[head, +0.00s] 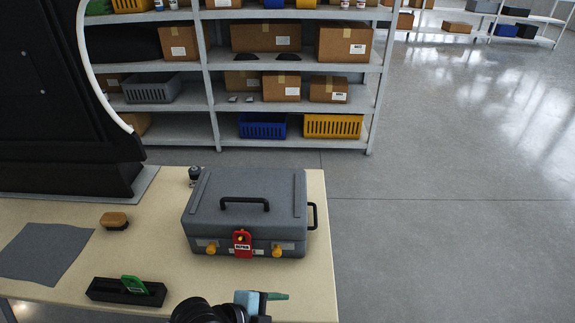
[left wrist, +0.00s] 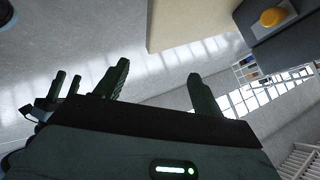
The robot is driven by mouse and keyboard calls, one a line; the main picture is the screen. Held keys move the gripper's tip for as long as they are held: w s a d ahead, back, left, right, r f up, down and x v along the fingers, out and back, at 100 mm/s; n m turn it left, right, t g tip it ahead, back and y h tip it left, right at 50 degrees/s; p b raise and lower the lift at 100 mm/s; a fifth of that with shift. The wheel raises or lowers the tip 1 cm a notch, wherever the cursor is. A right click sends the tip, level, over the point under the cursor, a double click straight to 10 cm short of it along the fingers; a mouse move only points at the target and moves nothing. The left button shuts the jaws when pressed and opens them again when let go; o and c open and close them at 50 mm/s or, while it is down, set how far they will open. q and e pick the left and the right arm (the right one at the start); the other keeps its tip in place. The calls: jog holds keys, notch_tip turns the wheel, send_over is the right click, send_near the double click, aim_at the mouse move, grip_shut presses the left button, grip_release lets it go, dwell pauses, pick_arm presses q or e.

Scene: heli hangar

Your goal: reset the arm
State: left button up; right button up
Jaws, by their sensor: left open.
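My left gripper (head: 276,296) is at the bottom edge of the head view, in front of the table's near edge, with one green finger visible pointing right. In the left wrist view its two dark green fingers (left wrist: 158,72) stand apart with nothing between them. A grey hard case (head: 245,205) stands on the table behind it, closed, with a black top handle, yellow latches and a red tag (head: 242,243). A yellow latch (left wrist: 273,18) also shows in the left wrist view. The gripper is apart from the case. My right gripper is not in view.
The wooden table (head: 312,270) also holds a black tray (head: 105,290) with a green item, a brush (head: 114,221), a grey cloth (head: 45,250) and a small dark item (head: 195,175). A large black panel stands at left. Shelves (head: 290,145) stand behind; the floor at right is clear.

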pick_arm(q)
jog(key=s+a+f+n+t+y, duration=0.2)
jog(key=s+a+f+n, duration=0.3)
jog(key=s+a+n, duration=0.4)
jog(key=s+a+f+n+t+y+p, duration=0.1)
jog(key=s+a+f+n+y, duration=0.3)
jog(key=s+a+n, duration=0.5)
notch_tip(320, 180, down, 3)
jog(key=shift+s+r+n+t+y, duration=0.2)
jog(key=shift+s+n+t+y, duration=0.25)
jog(key=shift+s+t, duration=0.25)
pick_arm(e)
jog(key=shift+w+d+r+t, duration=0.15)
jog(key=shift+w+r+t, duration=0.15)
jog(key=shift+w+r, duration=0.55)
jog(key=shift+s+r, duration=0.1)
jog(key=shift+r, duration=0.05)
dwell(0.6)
